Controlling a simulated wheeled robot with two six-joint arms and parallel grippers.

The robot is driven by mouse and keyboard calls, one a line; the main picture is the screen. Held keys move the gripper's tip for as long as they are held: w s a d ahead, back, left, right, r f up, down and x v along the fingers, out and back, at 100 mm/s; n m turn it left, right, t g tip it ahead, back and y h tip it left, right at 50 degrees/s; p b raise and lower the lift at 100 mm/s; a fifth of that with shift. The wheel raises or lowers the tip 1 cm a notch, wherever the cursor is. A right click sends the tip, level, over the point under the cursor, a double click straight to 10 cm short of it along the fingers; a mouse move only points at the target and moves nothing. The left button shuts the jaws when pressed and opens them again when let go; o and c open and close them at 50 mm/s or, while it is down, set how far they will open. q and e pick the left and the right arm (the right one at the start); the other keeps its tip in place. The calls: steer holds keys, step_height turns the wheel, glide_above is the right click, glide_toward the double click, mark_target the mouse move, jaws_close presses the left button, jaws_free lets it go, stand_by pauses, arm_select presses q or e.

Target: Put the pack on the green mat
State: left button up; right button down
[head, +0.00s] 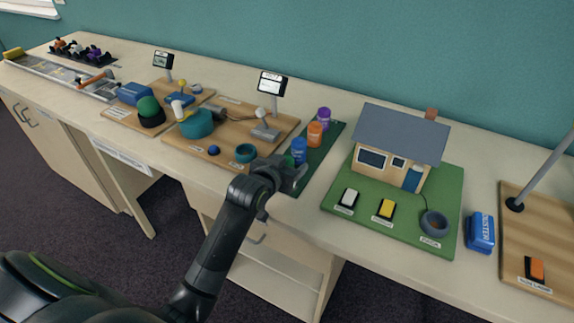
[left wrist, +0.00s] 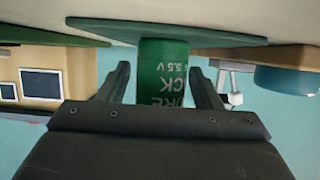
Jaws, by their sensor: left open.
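A green cylindrical pack (left wrist: 163,75) with white lettering, partly readable as "PACK" and "5.5 V", shows between my left gripper's fingers in the left wrist view, which is upside down. Its end meets a dark green mat (left wrist: 165,29). In the head view the dark green mat (head: 318,155) is a long strip bearing a blue can (head: 299,150), an orange can (head: 314,135) and a purple can (head: 323,115). My left gripper (head: 288,172) is open at the mat's near end, its fingers on either side of the pack. The gripper mostly hides the pack there.
A model house (head: 398,150) on a green board (head: 345,218) stands to the right, with a blue box (head: 481,232) beyond it. A wooden board (head: 285,128) with a teal bowl (head: 196,124) and small parts lies left of the mat. The table's front edge is close to the gripper.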

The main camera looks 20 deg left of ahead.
arm_select(q)
steer(key=shift+r, duration=0.2)
steer(key=v, duration=1.2)
steer(key=shift+f, duration=0.1)
